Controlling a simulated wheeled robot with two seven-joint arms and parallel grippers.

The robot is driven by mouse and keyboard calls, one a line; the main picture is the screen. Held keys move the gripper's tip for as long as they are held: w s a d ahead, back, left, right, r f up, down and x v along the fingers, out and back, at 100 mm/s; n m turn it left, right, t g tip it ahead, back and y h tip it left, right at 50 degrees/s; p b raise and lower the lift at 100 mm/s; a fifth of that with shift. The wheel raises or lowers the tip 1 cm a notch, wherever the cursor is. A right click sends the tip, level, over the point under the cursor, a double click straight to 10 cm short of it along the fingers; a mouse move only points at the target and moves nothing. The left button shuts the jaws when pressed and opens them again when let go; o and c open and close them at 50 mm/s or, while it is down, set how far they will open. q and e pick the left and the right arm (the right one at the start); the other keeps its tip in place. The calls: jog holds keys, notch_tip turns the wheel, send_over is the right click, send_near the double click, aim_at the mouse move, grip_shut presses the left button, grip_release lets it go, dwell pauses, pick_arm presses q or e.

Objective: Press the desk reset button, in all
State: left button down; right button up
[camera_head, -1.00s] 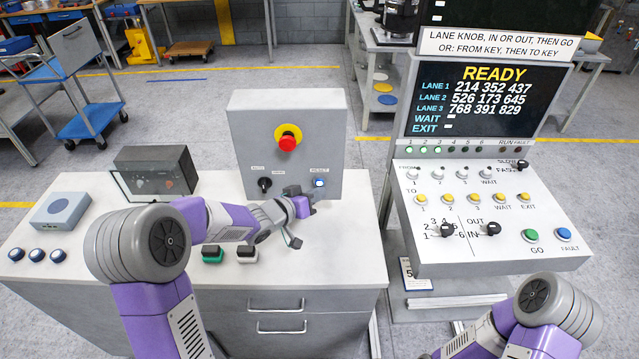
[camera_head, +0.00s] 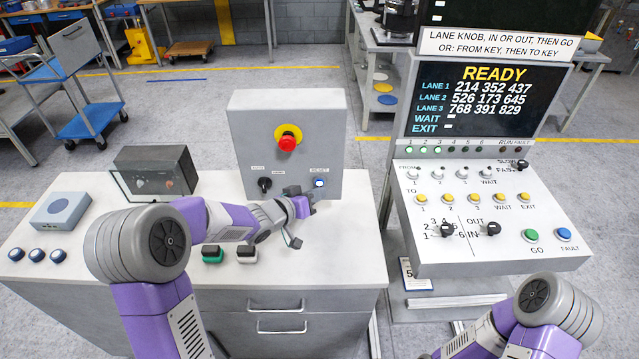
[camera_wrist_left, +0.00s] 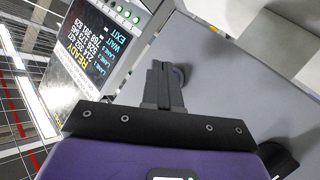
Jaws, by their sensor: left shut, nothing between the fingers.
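The desk reset button (camera_head: 319,183) is a small blue lit button under a RESET label, on the lower right of the grey control box (camera_head: 245,140). My left gripper (camera_head: 312,193) is shut and empty, with its fingertips just in front of the button in the head view. In the left wrist view the shut fingers (camera_wrist_left: 165,80) point at the button (camera_wrist_left: 179,75), which shows partly behind them. I cannot tell whether the tips touch it. My right gripper is out of view; only part of its arm shows at lower right.
A red emergency button (camera_head: 287,142) and a black AUTO selector knob (camera_head: 265,184) are on the same box. Green and black rocker switches (camera_head: 212,254) sit on the desk (camera_head: 330,262) below my arm. A sloped lane console (camera_head: 490,215) with a READY screen stands to the right.

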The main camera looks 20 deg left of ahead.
pick_arm(q)
jog(key=shift+w, duration=0.15)
jog(key=shift+w+a+p, duration=0.1)
jog(key=shift+w+p, duration=0.2)
jog(key=shift+p, duration=0.05)
jog(key=shift+w+a+p, duration=0.15)
jog(key=shift+w+p, duration=0.15)
jog(key=shift+w, duration=0.15)
dwell(0.6)
jog(key=shift+s, duration=0.1)
jog(key=shift+s+d+b, duration=0.3)
jog(key=shift+s+b, duration=0.05)
jog(key=shift+s, duration=0.4)
jog(key=shift+s, duration=0.15)
jog(key=s+b, duration=0.1)
jog(key=s, duration=0.1)
jog(key=s+d, duration=0.1)
jog(key=s, duration=0.1)
jog(key=shift+s+d+b, duration=0.15)
jog(key=shift+s+b, duration=0.15)
jog(key=shift+b, duration=0.1)
